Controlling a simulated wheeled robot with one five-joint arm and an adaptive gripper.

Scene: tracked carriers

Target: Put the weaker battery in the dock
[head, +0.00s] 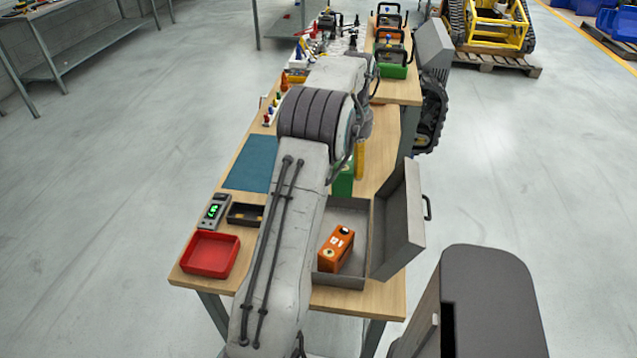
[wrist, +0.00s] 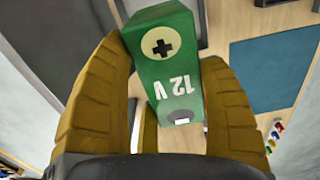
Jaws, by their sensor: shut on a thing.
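My gripper (wrist: 165,70) is shut on a green battery (wrist: 178,85) marked 12 V with a plus sign, held between its yellow-brown fingers. In the head view the green battery (head: 343,184) shows beside my arm, partly hidden by it, above or near the grey case. An orange battery (head: 336,249) stands inside the open grey case (head: 350,281). A meter (head: 214,211) with a lit green display lies at the left of the bench. A small black open tray (head: 233,221) lies beside it; I cannot tell if it is the dock.
A red tray (head: 236,246) is at the bench's front left corner. A blue mat (head: 249,164) lies bare behind the meter. The case's lid (head: 398,220) stands open on the right. Small coloured items and handled carriers (head: 392,70) fill the far bench.

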